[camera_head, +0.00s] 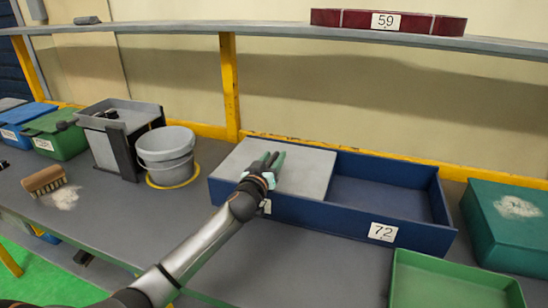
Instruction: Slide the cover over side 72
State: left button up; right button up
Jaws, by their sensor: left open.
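A long blue box (330,217) stands on the workbench, with a white "72" label on the front of its right side. A flat grey cover (309,168) lies over the box's left half. The right half, side 72 (380,196), is uncovered and looks empty. My left gripper (272,158) is open, at the cover's middle. I cannot tell whether its fingers touch the cover. My left wrist mostly hides another label on the box's left front. My right gripper is not in view.
A grey bucket (166,150), a grey bin (120,135), lidded green (60,137) and blue bins, and a brush (44,180) stand at left. A green tray (450,285) lies in front of side 72; a teal box (510,230) stands right. A shelf (280,36) crosses above.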

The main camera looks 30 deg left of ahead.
pick_arm(q)
jog(key=shift+w, duration=0.3)
grip_shut()
dwell(0.3)
dwell(1.1)
